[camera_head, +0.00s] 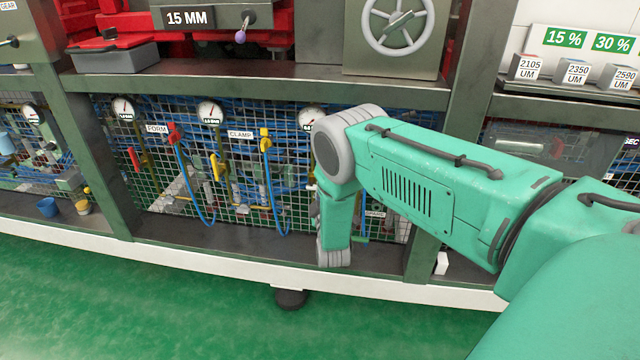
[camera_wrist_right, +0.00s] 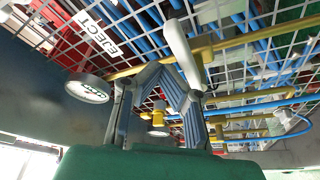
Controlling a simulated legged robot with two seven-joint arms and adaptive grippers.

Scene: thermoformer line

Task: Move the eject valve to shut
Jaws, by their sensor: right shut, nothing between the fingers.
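The EJECT label (camera_wrist_right: 97,32) hangs on the wire mesh in the right wrist view. Near it a pale grey-white lever handle (camera_wrist_right: 180,48), apparently the eject valve's, slants down toward a yellow pipe. My right gripper (camera_wrist_right: 163,78) is shut and empty, its fingertips just beside the handle's lower part. I cannot tell whether they touch it. In the head view my right forearm hides the eject valve and my right gripper. My left gripper is in neither view.
Form valves with red handles (camera_head: 174,133) and clamp valves with yellow handles (camera_head: 265,140) sit left of my forearm. Gauges (camera_head: 210,112) line the mesh top; one gauge (camera_wrist_right: 88,88) is close to my right gripper. Green shelf posts and ledges frame the bay. The green floor in front is clear.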

